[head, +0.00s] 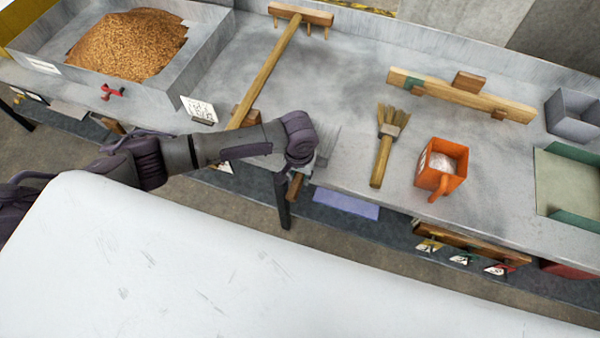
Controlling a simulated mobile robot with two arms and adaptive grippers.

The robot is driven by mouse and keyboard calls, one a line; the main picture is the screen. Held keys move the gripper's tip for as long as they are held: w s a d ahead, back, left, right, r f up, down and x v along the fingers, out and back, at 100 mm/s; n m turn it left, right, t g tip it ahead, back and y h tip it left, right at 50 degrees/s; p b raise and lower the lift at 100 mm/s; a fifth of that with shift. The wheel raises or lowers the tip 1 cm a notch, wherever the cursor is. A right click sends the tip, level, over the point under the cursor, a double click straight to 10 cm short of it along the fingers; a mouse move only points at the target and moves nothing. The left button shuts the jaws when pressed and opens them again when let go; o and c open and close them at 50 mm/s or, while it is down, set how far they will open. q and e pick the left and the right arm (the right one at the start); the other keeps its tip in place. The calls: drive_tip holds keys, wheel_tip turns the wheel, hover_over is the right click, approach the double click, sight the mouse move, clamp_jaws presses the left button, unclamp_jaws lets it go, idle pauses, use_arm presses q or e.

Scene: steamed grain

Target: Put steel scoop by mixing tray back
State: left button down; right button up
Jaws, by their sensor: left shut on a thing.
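My left arm reaches in from the left, and its gripper (302,158) points down at the front edge of the grey bench. It is shut on what looks like the steel scoop (327,146). Grey metal shows just right of the gripper, and a wooden handle end shows below it, past the bench edge. My wrist hides the fingers and much of the scoop. A grey metal tray (205,62) with a heap of brown grain (128,44) stands at the back left, apart from the gripper. It may be the mixing tray. My right gripper is not in view.
A wooden rake (268,74) lies behind my wrist. A brush (384,150), an orange pot (440,172) with white contents, a wooden bar (462,97), a grey box (572,118) and a green-edged tray (568,182) are to the right. Bench between rake and brush is clear.

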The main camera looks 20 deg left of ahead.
use_arm(q)
drive_tip(key=shift+f, duration=0.25)
drive_tip(key=c, duration=0.8)
unclamp_jaws()
wheel_tip(320, 180, up, 12)
drive_tip(key=shift+s, duration=0.3)
drive_tip(key=shift+d, duration=0.1)
